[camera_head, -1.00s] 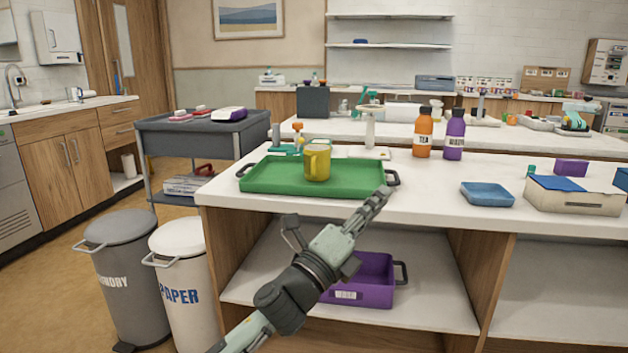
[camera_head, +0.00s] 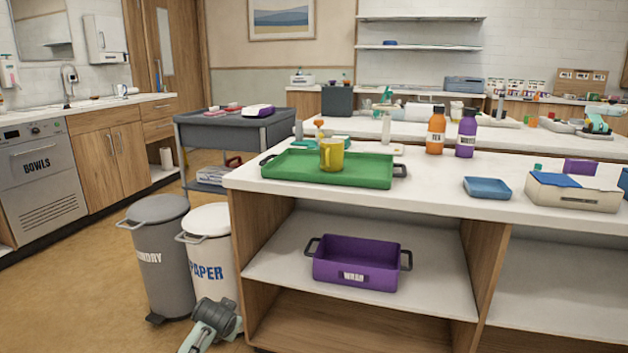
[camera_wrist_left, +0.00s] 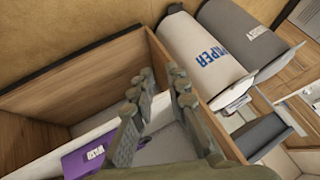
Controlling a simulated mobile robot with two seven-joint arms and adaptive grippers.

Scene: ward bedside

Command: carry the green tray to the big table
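The green tray (camera_head: 365,174) lies flat near the left end of the white-topped shelf table (camera_head: 440,188), a dark handle at each end. A yellow mug (camera_head: 332,155) stands upright on it. A long white table (camera_head: 350,128) stands behind; the frames do not label either as the big table. My left gripper shows in the left wrist view (camera_wrist_left: 163,82) with its two fingers apart and nothing between them. It is away from the tray, above the shelf side and bins. My right gripper is not in view.
A purple bin (camera_head: 357,262) sits on the shelf below. A grey laundry bin (camera_head: 160,250) and a white paper bin (camera_head: 208,240) stand left of the table. An orange bottle (camera_head: 436,132), a purple bottle (camera_head: 467,135) and a blue dish (camera_head: 487,187) are right of the tray. Left floor is open.

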